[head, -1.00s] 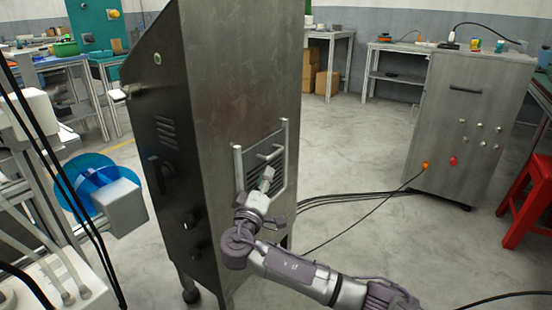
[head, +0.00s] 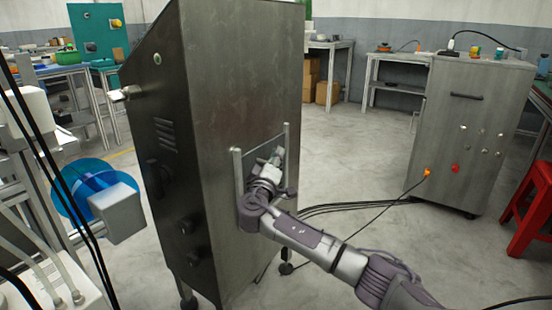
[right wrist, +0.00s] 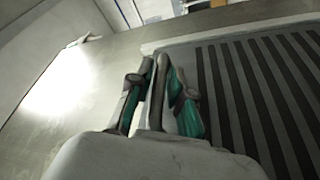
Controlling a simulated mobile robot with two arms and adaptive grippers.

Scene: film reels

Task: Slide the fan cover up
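The fan cover (right wrist: 225,75) is a grey slatted panel between two upright rails on the side of a tall metal cabinet. Its slats fill the right of the right wrist view. In the head view my right gripper (head: 274,157) is in front of the cover and hides its handle and most of its slats. In the right wrist view the handle (right wrist: 158,95) is a bar running between the two green-padded fingers of my right gripper (right wrist: 160,72). The fingertips close in on the bar from both sides and appear to touch it. My left gripper is not in view.
The cabinet (head: 235,70) stands on legs in the middle. A blue reel (head: 75,185) and white machine parts are at the left. Black cables (head: 345,208) lie on the floor towards a second grey cabinet (head: 465,130). A red stool (head: 528,215) is at the right edge.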

